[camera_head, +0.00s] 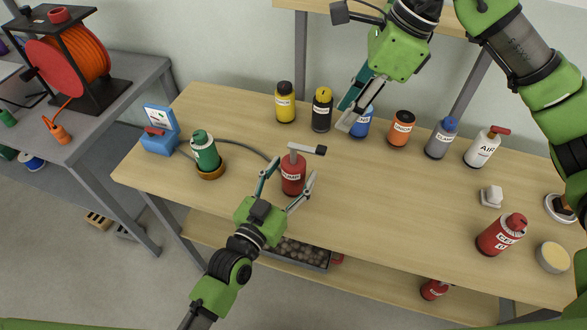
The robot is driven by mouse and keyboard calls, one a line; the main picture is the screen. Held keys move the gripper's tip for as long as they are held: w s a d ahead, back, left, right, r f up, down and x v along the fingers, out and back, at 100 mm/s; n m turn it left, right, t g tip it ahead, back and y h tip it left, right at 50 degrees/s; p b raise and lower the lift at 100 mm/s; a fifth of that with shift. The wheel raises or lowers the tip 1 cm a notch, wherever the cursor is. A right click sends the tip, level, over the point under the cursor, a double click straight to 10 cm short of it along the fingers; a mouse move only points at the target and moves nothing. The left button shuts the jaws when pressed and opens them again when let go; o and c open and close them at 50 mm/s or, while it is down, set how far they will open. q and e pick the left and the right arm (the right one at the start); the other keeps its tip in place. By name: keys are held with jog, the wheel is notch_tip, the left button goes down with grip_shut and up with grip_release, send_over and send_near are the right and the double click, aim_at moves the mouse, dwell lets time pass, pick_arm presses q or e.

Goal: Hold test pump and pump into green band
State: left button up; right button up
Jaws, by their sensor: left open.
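The red test pump (293,175), labelled PUMP, stands upright on the wooden bench. It has a pale lever with a dark grip at its top. My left gripper (284,183) is open, with one finger on each side of the pump body; I cannot tell whether they touch it. A blue box with a white dial face (158,118) stands at the bench's left end. The dial is too small to read its needle or a green band. My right gripper (345,117) is raised, in front of the blue bottle (361,122), and appears open and empty.
A green bottle (206,152) stands on an orange base left of the pump; a grey hose (243,147) runs there. Yellow (285,105), black (321,112) and orange (401,130) bottles line the back. The bench middle is clear.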

pick_arm(q)
jog(key=shift+w+d, duration=0.3)
jog(key=shift+w, duration=0.3)
jog(key=c, duration=1.3)
